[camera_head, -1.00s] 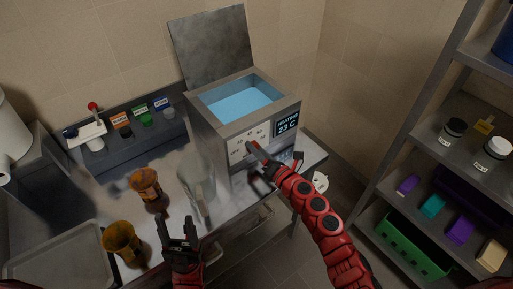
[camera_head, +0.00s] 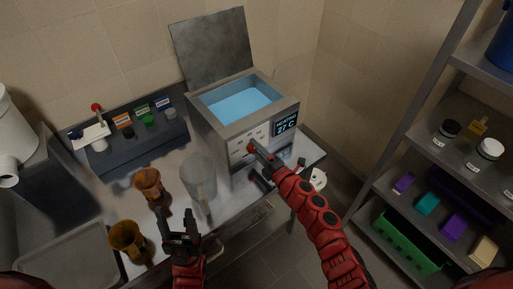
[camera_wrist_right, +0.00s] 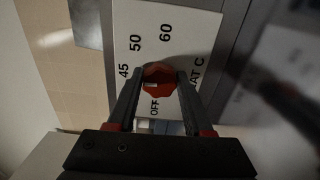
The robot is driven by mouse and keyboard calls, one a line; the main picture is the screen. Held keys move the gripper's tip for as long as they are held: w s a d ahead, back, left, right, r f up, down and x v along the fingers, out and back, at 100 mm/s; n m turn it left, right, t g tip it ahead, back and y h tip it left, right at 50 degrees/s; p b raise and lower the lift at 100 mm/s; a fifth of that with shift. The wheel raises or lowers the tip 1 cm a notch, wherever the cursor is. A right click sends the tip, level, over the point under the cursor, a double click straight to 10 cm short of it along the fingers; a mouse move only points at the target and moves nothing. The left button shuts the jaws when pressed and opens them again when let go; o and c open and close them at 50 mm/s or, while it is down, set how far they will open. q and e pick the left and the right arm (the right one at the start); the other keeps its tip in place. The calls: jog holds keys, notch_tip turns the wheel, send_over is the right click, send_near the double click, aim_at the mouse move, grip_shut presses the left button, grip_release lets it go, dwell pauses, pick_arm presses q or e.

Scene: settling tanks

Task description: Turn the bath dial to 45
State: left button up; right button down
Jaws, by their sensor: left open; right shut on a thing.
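The bath (camera_head: 232,128) is a grey metal box with an open lid and blue water. Its display (camera_head: 286,124) reads HEATING and 27 C. The orange-red dial (camera_wrist_right: 158,80) sits on a white plate marked OFF, 45, 50 and 60. A pale mark on the dial lies at its lower left in the wrist view, on the side of OFF and 45; its exact reading is unclear. My right gripper (camera_head: 257,151) is shut on the dial, one finger on each side. My left gripper (camera_head: 178,223) is open and empty above the bench's front.
Two amber vessels (camera_head: 148,183) (camera_head: 126,238) and a clear one (camera_head: 198,178) stand on the bench near my left gripper. A grey tray (camera_head: 66,262) lies at left. A rack with labelled bottles (camera_head: 140,134) stands behind. Shelves (camera_head: 445,175) rise at right.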

dwell(0.5)
jog(key=shift+c, duration=1.5)
grip_release()
jog(key=shift+d, duration=0.1)
jog(key=b+v, duration=0.3)
jog(key=v, duration=1.4)
jog(key=shift+s, duration=0.15)
